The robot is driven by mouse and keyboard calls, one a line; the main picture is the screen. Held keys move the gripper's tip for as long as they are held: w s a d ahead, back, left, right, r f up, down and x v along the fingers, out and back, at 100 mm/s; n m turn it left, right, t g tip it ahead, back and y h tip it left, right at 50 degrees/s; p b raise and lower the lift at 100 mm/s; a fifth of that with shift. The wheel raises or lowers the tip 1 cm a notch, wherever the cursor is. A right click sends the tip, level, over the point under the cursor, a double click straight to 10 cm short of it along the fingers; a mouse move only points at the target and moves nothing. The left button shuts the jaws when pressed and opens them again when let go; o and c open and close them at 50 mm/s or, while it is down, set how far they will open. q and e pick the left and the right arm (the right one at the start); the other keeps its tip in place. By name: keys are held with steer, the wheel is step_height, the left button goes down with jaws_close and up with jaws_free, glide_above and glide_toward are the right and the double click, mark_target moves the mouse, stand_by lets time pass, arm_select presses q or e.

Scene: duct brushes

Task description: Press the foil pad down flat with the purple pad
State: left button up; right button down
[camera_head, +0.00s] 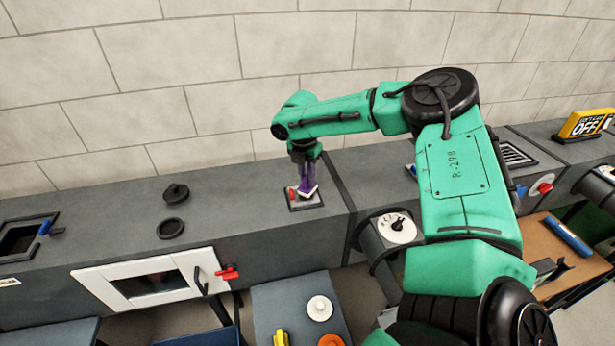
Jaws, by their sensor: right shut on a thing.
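My right gripper (304,168) reaches down over the grey duct top and is shut on the purple pad (306,189). The purple pad is low over a small framed patch (304,202) on the duct, which has a pale inside and a dark rim. I take this patch to be the place of the foil pad; the purple pad covers much of it. A small red piece (291,193) shows at its left. I cannot tell whether the purple pad touches the surface. My left gripper is not in view.
A black knobbed lid (175,193) and a black ring (170,229) lie on the duct to the left. A white-framed window door (145,284) with a red handle is on the front. A small table (270,297) holds white, orange and yellow items. An OFF sign (587,123) stands far right.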

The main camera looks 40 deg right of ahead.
steer(key=shift+s+f+b, duration=0.1)
steer(key=shift+f+b, duration=0.3)
steer(key=shift+f, duration=0.1)
stand_by(1.3)
step_height(320, 180, up, 7)
steer(key=p, duration=0.6)
steer(key=shift+r, duration=0.1)
stand_by(0.3)
